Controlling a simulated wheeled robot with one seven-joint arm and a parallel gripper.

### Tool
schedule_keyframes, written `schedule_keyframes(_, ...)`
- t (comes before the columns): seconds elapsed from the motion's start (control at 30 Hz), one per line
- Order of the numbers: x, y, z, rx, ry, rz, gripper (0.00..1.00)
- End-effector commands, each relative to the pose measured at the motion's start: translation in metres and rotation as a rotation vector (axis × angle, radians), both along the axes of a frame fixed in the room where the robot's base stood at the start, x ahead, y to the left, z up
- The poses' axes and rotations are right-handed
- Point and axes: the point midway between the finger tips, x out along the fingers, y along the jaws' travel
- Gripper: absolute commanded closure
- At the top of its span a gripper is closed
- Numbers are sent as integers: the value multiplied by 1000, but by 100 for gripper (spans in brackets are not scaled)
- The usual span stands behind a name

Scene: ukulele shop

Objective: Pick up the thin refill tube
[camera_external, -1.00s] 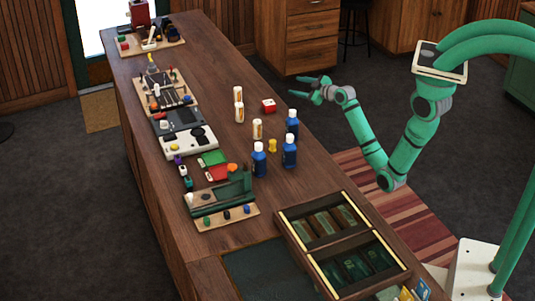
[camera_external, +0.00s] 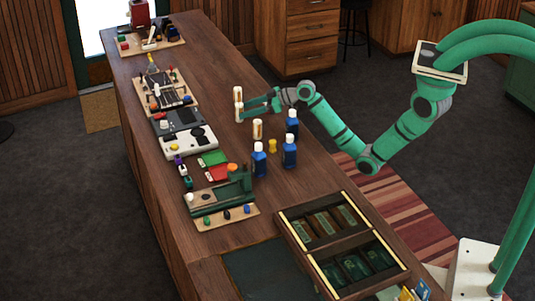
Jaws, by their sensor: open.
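Several small white tubes with orange-brown bands stand upright on the wooden counter: one farther back (camera_external: 238,94), one just in front of it (camera_external: 239,113), and one nearer and to the right (camera_external: 257,130). At this size I cannot tell which is the thin refill tube. My gripper (camera_external: 250,109) is open, low over the counter. Its fingers point left, with their tips close to the two back tubes. I cannot tell whether they touch or surround either one.
Blue bottles (camera_external: 289,151) and a small yellow item (camera_external: 272,146) stand nearer the front. A green device (camera_external: 220,190), red and green pieces, and a grey machine (camera_external: 187,139) line the left side. A divided wooden case (camera_external: 283,222) is at the front right.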

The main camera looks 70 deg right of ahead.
Motion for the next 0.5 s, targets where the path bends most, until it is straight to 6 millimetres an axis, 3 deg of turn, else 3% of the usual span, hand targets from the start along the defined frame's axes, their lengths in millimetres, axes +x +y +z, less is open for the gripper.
schedule_keyframes(0.37,29,10,-10,-2,0,0,50)
schedule_keyframes(0.5,49,16,-15,-3,0,-1,50)
